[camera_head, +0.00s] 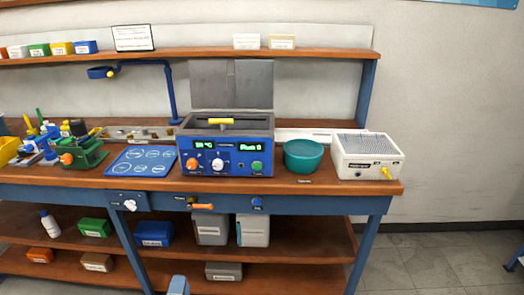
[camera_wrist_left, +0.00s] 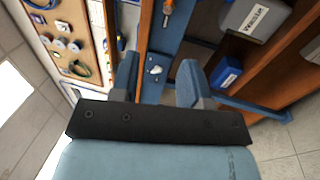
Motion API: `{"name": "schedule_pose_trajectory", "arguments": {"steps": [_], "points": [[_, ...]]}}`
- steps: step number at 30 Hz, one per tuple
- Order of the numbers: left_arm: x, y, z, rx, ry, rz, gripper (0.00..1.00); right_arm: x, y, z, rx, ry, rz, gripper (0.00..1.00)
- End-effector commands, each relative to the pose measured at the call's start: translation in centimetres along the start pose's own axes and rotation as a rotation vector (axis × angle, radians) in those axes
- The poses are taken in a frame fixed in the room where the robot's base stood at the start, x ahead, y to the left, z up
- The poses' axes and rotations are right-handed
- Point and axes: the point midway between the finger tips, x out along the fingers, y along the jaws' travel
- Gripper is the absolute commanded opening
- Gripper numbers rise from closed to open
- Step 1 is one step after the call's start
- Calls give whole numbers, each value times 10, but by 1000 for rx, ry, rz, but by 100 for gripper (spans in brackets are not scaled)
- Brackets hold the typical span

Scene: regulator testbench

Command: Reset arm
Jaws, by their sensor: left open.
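My left gripper (camera_head: 179,285) shows only as a small blue tip at the bottom edge of the head view, in front of the bench's lower shelves. In the left wrist view my left gripper (camera_wrist_left: 158,76) is open, with its two blue fingers apart and nothing between them. Behind the fingers the blue bench front and the lower shelf area show at a tilt. My right gripper is in neither view.
The wooden bench (camera_head: 340,188) holds a blue regulator box (camera_head: 228,165), a teal bowl (camera_head: 304,156), a white box (camera_head: 366,156), a blue mat (camera_head: 143,160) and a green vise (camera_head: 84,157). Bins stand on the lower shelves. Floor (camera_head: 425,265) at the right is mostly clear.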

Motion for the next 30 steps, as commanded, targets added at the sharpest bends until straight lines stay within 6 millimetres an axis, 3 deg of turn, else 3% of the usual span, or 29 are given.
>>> {"name": "schedule_pose_trajectory", "arguments": {"steps": [11, 22, 30], "points": [[-5, -4, -94, 235, -90, -9, 42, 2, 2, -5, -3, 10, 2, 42], [-2, 14, -186, 469, -179, -18, 42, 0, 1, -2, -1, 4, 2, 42], [-84, -15, -123, 982, -489, -192, 42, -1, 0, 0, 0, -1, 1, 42]]}}
